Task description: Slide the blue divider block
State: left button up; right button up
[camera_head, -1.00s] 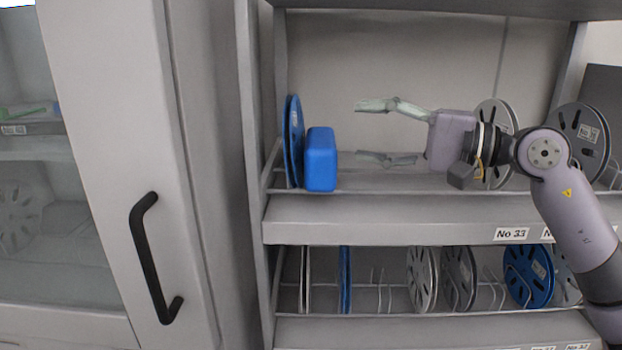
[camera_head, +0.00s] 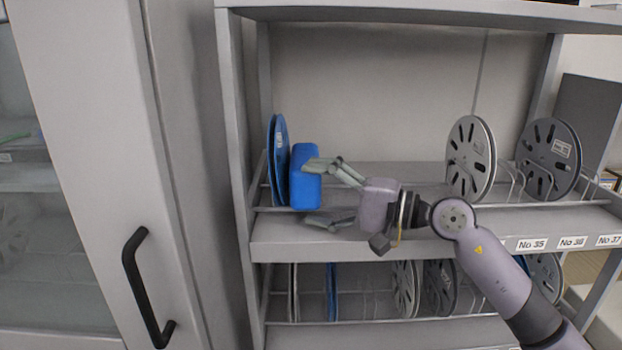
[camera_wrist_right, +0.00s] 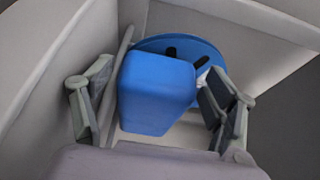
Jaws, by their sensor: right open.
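The blue divider block (camera_head: 304,178) stands upright on the upper shelf, just right of the blue reel (camera_head: 279,160). My right gripper (camera_head: 314,193) is open, with one finger above the other at the block's right side in the head view. Whether a finger touches the block cannot be told. My left gripper is not in view.
Grey reels (camera_head: 470,158) stand farther right on the upper shelf (camera_head: 400,228). The shelf between block and reels is bare behind my arm. A shelf post (camera_head: 232,150) is at the left, beside a cabinet with a black handle (camera_head: 145,290). The lower shelf holds several reels.

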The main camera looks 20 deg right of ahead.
jog(key=shift+w+a, duration=0.25)
jog(key=shift+a, duration=0.1)
jog(key=c, duration=1.4)
jog(key=shift+f+b, duration=0.25)
jog(key=shift+b, duration=0.6)
jog(key=shift+a+r+b, duration=0.1)
jog(key=shift+a+b, duration=0.1)
jog(key=shift+b, duration=0.2)
jog(key=shift+r, duration=0.1)
jog(key=o, duration=1.4)
